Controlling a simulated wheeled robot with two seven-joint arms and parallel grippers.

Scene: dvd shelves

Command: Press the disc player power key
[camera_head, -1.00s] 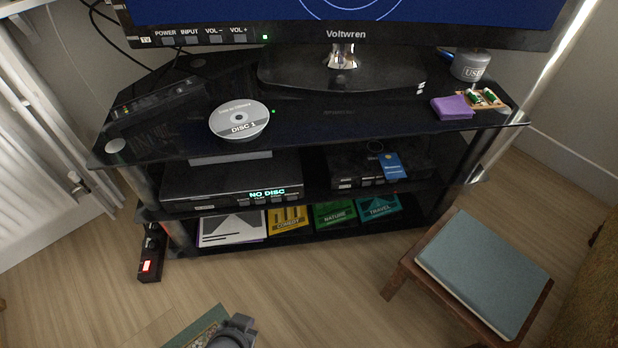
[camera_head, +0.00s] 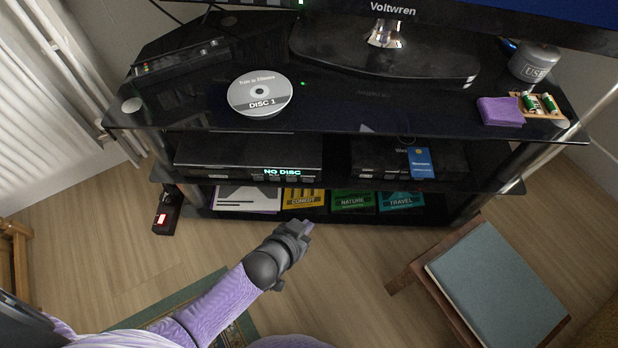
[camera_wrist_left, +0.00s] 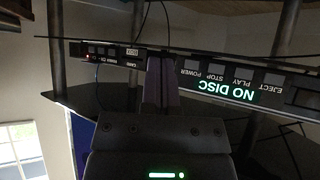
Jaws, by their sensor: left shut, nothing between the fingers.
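The disc player (camera_head: 225,152) is a black box on the middle shelf of the stand, its display reading "NO DISC". In the left wrist view the player front (camera_wrist_left: 285,88) appears upside down, with a row of grey keys. The power key (camera_wrist_left: 191,65) is at the left end of that row, above its label. My left gripper (camera_head: 306,228) is in front of and below the player, apart from it in the head view. Its fingers (camera_wrist_left: 162,82) are shut and empty, just left of the power key in the wrist view. My right gripper is not in view.
A second device (camera_head: 446,160) with a blue card (camera_head: 420,162) stands right of the player. Several cases, including a green one (camera_head: 352,199), lie on the bottom shelf. A disc (camera_head: 259,95) lies on the top shelf. A wooden stool with a book (camera_head: 495,285) stands at right.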

